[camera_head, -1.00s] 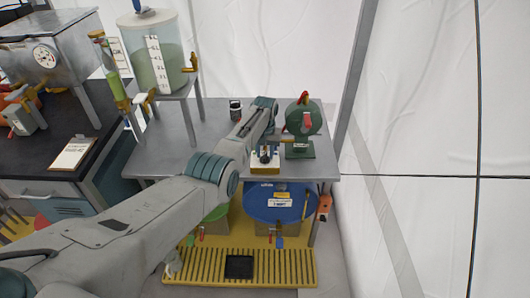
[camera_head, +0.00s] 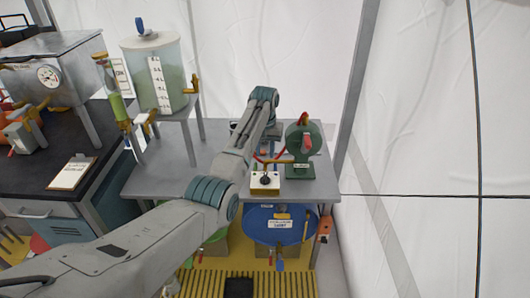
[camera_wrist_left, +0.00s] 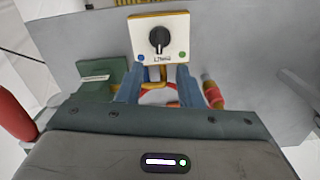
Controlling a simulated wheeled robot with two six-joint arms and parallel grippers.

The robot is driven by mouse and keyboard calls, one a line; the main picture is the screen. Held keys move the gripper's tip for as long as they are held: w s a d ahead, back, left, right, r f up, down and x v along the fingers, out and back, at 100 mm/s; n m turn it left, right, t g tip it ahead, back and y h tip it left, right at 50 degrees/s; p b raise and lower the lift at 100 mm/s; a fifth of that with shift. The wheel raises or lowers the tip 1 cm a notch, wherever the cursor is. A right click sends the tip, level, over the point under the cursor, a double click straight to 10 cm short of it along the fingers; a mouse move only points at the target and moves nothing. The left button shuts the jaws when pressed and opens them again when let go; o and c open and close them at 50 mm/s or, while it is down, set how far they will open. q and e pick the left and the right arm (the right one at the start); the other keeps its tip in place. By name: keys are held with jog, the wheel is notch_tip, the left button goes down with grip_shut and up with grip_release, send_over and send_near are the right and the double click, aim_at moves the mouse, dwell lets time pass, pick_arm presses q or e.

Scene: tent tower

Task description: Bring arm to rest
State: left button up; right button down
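My left arm reaches in from the left over the grey metal table (camera_head: 160,178). Its gripper (camera_head: 267,154) hangs above the tabletop, just behind a small white and yellow box with a black knob (camera_head: 265,180). In the left wrist view the two blue fingers (camera_wrist_left: 161,70) are apart with no object held between them. The knob box (camera_wrist_left: 158,40) shows just beyond the fingertips, with a blue and a green button beside its knob. My right gripper is not in view.
A green round machine (camera_head: 303,148) stands right of the gripper. A tank of green liquid (camera_head: 155,75) stands on a raised stand at left. A blue drum (camera_head: 281,226) sits under the table. A clipboard (camera_head: 72,172) lies on the dark bench. White tent wall is at right.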

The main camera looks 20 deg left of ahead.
pick_arm(q)
jog(key=s+a+f+t, duration=0.1)
jog(key=s+a+f, duration=0.1)
jog(key=s+f, duration=0.75)
jog(key=s+a+f+t, duration=0.1)
jog(key=s+a+f, duration=0.1)
jog(key=s+f, duration=0.75)
jog(key=s+r+m+t, duration=0.1)
jog(key=s+r, duration=0.3)
jog(key=s, duration=1.2)
jog(key=s+r+m+t, duration=0.1)
jog(key=s+r, duration=0.3)
jog(key=s, duration=1.3)
jog(key=a+f+g+y, duration=0.1)
jog(key=a+f+g, duration=0.15)
jog(key=f, duration=2.75)
jog(key=s+a+f, duration=0.2)
jog(key=s+f, duration=1.6)
jog(key=f, duration=0.1)
jog(key=shift+s, duration=0.2)
